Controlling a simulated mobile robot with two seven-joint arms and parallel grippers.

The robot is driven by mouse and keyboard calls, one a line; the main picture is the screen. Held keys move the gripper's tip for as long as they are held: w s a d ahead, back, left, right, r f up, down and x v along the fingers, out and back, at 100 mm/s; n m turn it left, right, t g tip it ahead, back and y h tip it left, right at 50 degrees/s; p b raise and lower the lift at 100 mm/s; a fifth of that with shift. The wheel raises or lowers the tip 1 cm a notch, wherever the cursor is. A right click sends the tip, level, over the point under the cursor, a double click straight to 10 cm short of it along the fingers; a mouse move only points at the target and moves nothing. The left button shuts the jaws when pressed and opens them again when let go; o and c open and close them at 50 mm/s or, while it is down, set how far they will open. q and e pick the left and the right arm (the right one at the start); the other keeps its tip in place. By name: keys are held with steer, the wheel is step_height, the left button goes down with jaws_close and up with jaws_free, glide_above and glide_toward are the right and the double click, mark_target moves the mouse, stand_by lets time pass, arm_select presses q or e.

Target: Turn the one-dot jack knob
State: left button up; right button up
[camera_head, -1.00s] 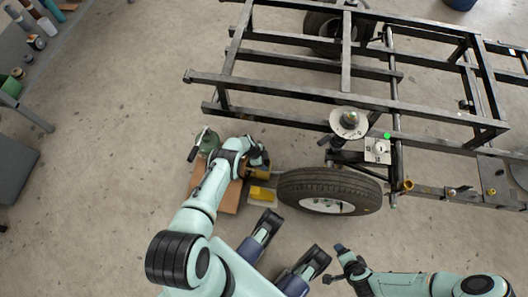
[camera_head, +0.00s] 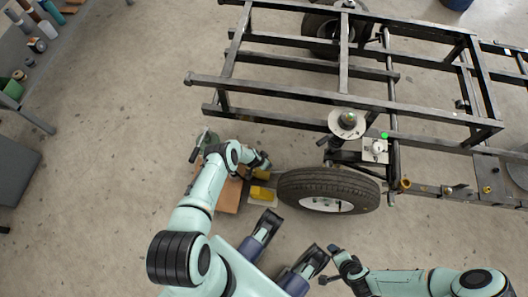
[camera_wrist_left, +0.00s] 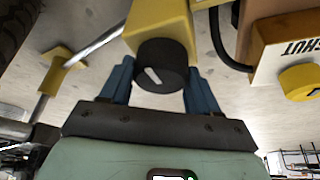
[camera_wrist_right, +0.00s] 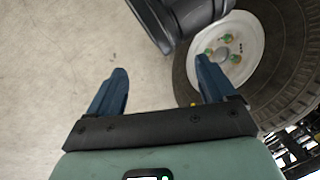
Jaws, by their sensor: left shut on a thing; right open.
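In the left wrist view a round black knob (camera_wrist_left: 162,64) with a single white mark on its face sits on the end of a yellow jack body (camera_wrist_left: 158,20). My left gripper (camera_wrist_left: 161,84) has one blue finger on each side of the knob and is shut on it. My right gripper (camera_wrist_right: 162,88) is open and empty, in front of the wheel.
The tyre (camera_head: 330,184) and black frame (camera_head: 300,95) bound the right side.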

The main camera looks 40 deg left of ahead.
arm_select(q)
steer(key=shift+f+n+y+b, duration=0.1)
steer(key=shift+n+y+b, duration=0.2)
steer(key=shift+n, duration=0.6)
steer(key=shift+n+y+b, duration=0.4)
steer(key=shift+n+b, duration=0.25)
steer(key=shift+n, duration=0.45)
steer(key=shift+s+n+g+y+b, duration=0.1)
steer(key=shift+n+g+y+b, duration=0.45)
steer(key=shift+n, duration=0.65)
arm_select(e)
steer(key=shift+s+d+f, duration=0.15)
steer(key=shift+d+f, duration=0.15)
steer(key=shift+f, duration=0.5)
steer(key=shift+s+d+f, duration=0.1)
steer(key=shift+d+f, duration=0.25)
steer(key=shift+f, duration=0.5)
steer(key=shift+s+d+f, duration=0.15)
steer(key=shift+d+f, duration=0.15)
steer(key=shift+f, duration=0.5)
arm_select(q)
steer(key=o, duration=1)
